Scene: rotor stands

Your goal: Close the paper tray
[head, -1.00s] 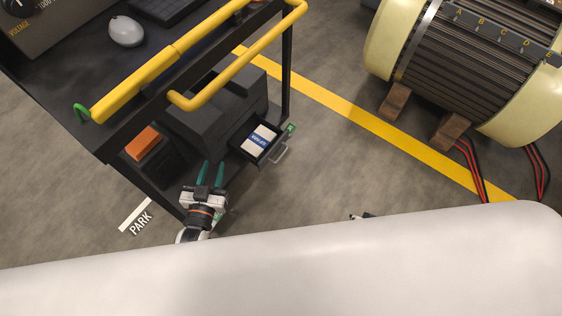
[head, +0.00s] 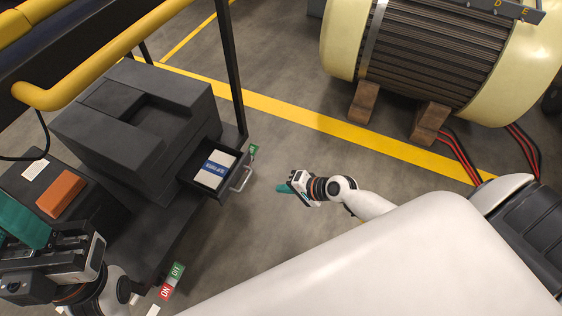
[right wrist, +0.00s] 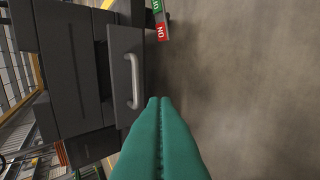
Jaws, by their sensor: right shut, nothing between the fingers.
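The paper tray (head: 203,178) is pulled out of the dark printer (head: 130,118) on the cart's lower shelf. It holds white paper with a blue label, and its front has a grey handle (head: 242,179). My right gripper (head: 281,188) is a short way to the right of the handle, apart from it. In the right wrist view its green fingers (right wrist: 158,105) are together and empty, and the tray front with its handle (right wrist: 133,80) shows beyond them. My left gripper (head: 25,222) is at the lower left, near the orange block; its finger gap is not clear.
An orange block (head: 61,195) lies on a dark box left of the printer. A cart post (head: 229,70) stands behind the tray, and yellow rails (head: 100,65) run above. A large motor (head: 430,60) on wooden blocks stands at the upper right.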

